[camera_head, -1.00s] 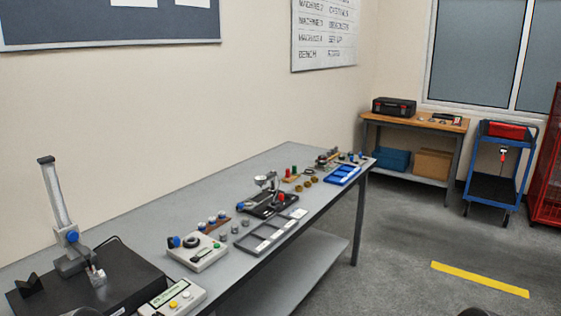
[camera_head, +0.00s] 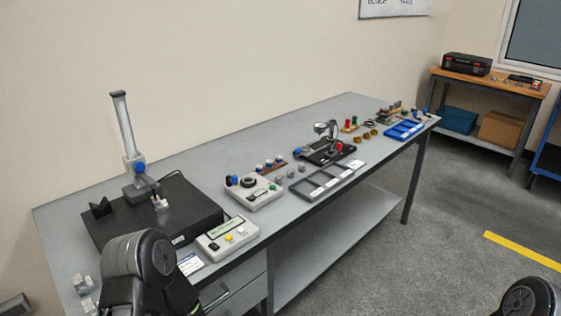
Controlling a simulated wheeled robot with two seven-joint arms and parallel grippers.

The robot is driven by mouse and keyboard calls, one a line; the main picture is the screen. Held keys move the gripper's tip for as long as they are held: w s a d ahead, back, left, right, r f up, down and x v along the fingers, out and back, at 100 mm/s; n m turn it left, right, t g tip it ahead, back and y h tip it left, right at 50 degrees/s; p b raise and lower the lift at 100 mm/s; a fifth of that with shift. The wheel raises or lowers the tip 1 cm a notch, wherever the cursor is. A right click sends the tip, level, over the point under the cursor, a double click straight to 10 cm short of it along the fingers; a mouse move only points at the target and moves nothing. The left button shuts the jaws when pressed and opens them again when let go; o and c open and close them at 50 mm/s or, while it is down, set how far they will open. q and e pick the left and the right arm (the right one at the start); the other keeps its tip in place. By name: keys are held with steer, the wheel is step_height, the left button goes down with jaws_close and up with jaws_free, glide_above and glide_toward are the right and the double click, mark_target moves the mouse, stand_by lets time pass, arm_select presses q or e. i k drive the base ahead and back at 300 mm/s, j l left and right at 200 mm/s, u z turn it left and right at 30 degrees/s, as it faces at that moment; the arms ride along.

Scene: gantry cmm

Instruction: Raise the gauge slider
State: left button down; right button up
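The height gauge stands on a black surface plate (camera_head: 190,222) at the left end of the grey bench. Its light upright column (camera_head: 122,122) leans a little in the picture. The gauge slider (camera_head: 135,169), a grey block with a blue knob, sits low on the column, near the base. A small light metal piece (camera_head: 160,203) is at the slider's arm end; I cannot tell whether they touch. A dark rounded link of my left arm shows at the bottom left, in front of the plate's near corner. Part of my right arm shows at the bottom right. Neither gripper's fingers show.
A black V-block (camera_head: 101,207) sits on the plate left of the gauge. A readout box (camera_head: 228,238) with buttons is at the front edge. A control box (camera_head: 253,192), a grey tray (camera_head: 318,184) and a blue tray (camera_head: 404,131) lie farther right. Small light blocks (camera_head: 84,285) are near the left corner.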

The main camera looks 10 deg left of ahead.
mark_target(138, 166)
steer(key=u, duration=1.25)
steer(key=l+z, duration=0.1)
steer(key=l, duration=0.1)
